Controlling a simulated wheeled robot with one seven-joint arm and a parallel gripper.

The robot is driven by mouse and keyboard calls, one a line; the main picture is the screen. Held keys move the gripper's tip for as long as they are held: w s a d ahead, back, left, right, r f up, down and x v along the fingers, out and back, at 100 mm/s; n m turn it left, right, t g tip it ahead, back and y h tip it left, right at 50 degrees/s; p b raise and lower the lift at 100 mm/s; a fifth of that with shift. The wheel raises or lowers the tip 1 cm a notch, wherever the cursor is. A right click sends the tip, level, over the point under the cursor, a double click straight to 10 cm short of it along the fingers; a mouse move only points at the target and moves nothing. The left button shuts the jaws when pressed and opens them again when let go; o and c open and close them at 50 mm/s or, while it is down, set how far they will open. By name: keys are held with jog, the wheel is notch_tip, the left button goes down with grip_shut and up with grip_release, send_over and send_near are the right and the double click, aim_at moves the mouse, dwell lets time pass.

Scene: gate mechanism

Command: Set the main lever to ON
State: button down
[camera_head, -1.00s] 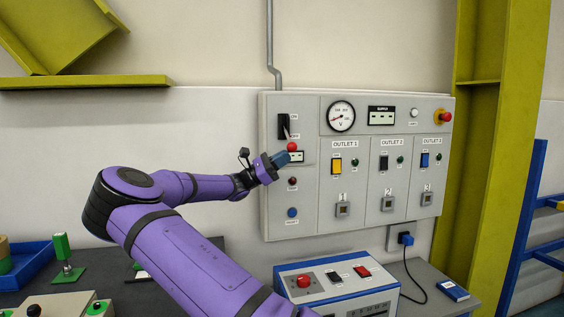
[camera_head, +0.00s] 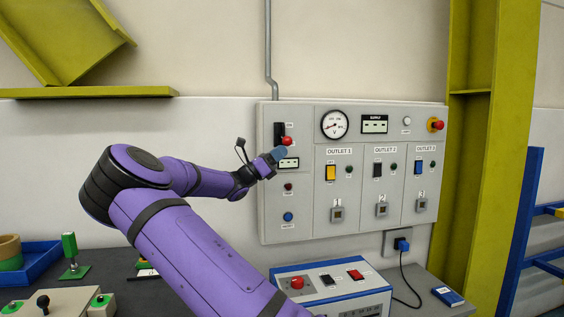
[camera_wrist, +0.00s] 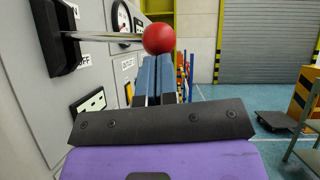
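The main lever is a rod with a red ball knob (camera_head: 286,141) on a black plate (camera_head: 279,133) at the control panel's upper left. In the wrist view the rod stands out from the black plate (camera_wrist: 58,38), roughly level between the ON and OFF labels, with the red ball (camera_wrist: 159,38) at its end. My gripper (camera_head: 280,153) is just below the ball. In the wrist view its blue-grey fingers (camera_wrist: 157,62) are side by side, shut with nothing between them. Their tips lie right under the ball, seemingly touching it; exact contact is hard to tell.
The grey control panel (camera_head: 300,225) carries a gauge (camera_head: 335,124), outlet switches and a red button (camera_head: 437,125). A small display (camera_head: 289,163) sits below the lever. A blue-and-white box (camera_head: 330,285) stands on the bench below. The space before the panel's right half is clear.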

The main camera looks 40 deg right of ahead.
notch_tip(320, 180, up, 7)
jog(key=n+t+h, duration=0.1)
jog(key=n+t, duration=0.6)
jog(key=n, duration=0.2)
jog(key=shift+s+a+r+n, duration=0.15)
jog(key=shift+s+r+n, duration=0.1)
jog(key=shift+n, duration=0.15)
jog(key=shift+f, duration=0.1)
